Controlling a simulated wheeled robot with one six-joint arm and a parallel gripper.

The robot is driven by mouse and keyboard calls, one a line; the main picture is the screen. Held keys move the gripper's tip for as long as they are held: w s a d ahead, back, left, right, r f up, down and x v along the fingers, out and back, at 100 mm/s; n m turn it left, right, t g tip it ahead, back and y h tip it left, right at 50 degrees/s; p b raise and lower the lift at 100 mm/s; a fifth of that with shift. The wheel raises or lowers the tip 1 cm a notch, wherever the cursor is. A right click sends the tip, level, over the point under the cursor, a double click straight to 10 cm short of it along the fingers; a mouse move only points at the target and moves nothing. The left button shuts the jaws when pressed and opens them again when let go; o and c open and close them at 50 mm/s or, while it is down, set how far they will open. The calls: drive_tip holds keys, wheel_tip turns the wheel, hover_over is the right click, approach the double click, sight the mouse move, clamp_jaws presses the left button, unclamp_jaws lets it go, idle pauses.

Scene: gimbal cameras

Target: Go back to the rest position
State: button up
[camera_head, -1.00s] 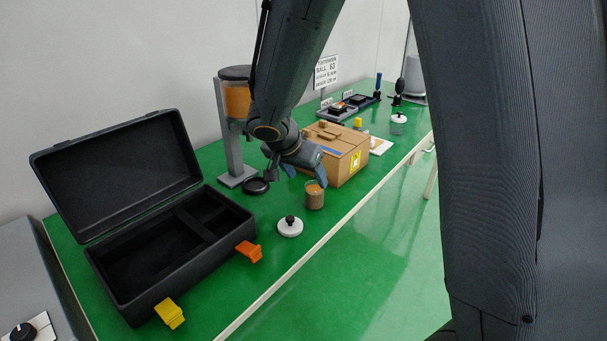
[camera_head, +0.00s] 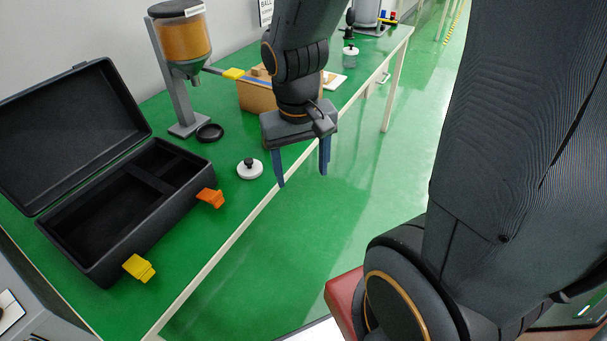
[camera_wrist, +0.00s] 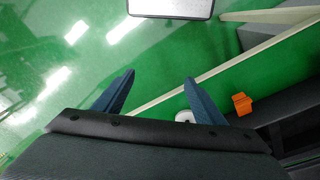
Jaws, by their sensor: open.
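My gripper (camera_head: 303,170) hangs pointing down at the front edge of the green table (camera_head: 190,235), its two blue fingers apart with nothing between them. In the wrist view the open fingers (camera_wrist: 158,92) show over the table's pale edge and the green floor. The jar with brown contents, visible earlier in front of the cardboard box, is not visible now; my arm covers part of that area. The cardboard box (camera_head: 256,96) is partly hidden behind my arm.
An open black case (camera_head: 190,190) with orange (camera_head: 211,198) and yellow (camera_head: 139,268) latches lies at the left. A white lid (camera_head: 249,170) with a black knob is near the gripper. A dispenser (camera_head: 181,36) with a black ring (camera_head: 210,133) stands behind.

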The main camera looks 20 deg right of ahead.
drive_tip(key=shift+s+a+f+n+y, duration=0.15)
drive_tip(key=shift+s+n+y, duration=0.35)
drive_tip(key=shift+s, duration=0.55)
